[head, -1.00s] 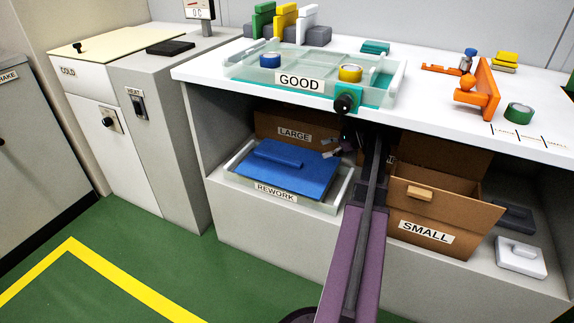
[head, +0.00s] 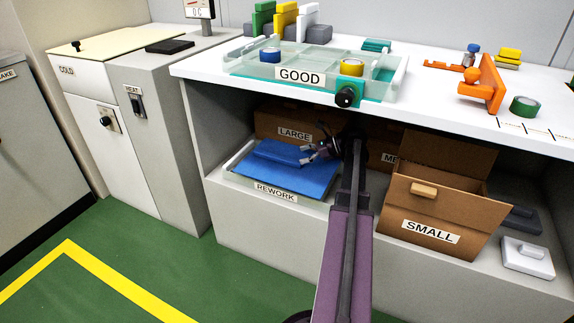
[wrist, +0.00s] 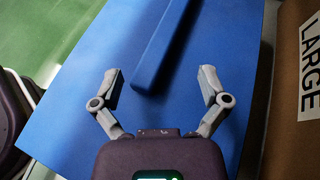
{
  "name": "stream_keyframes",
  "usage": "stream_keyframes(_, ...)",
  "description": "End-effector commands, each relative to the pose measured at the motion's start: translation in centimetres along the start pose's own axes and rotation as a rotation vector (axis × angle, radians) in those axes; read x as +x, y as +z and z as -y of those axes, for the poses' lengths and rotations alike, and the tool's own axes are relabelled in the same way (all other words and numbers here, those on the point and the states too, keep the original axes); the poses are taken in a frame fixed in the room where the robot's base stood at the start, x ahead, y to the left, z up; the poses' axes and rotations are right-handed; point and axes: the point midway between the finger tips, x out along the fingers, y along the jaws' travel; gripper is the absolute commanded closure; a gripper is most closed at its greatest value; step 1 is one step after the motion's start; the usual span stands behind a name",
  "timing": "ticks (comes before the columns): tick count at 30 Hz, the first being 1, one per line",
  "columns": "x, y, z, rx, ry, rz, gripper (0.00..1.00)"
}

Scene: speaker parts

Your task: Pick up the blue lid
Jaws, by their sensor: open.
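The blue lid (head: 296,177) is a flat blue panel with a raised bar handle (head: 280,152). It lies in the white tray labelled REWORK (head: 277,193) on the lower shelf. In the wrist view the lid (wrist: 105,85) fills most of the picture, and its handle (wrist: 162,45) runs up from between the fingertips. My gripper (head: 312,153) is open and empty above the lid's right part. In the wrist view my gripper (wrist: 161,82) has one finger on each side of the handle's near end. Whether the fingers touch the lid cannot be told.
The LARGE box (head: 292,133) stands behind the tray, and the SMALL box (head: 430,235) stands open to the right of my arm. The worktop (head: 430,105) overhangs the shelf and carries the GOOD tray (head: 300,76). The green floor in front is clear.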

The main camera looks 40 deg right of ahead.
Motion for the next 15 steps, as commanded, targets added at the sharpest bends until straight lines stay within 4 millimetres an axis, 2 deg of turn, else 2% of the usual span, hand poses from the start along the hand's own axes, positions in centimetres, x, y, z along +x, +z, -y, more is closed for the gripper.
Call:
stream_keyframes(7, 0.8, -0.1, 0.0, 0.000, 0.000, 0.000, 0.05)
stream_keyframes(15, 3.8, -0.3, 0.0, 0.000, 0.001, 0.000, 0.05)
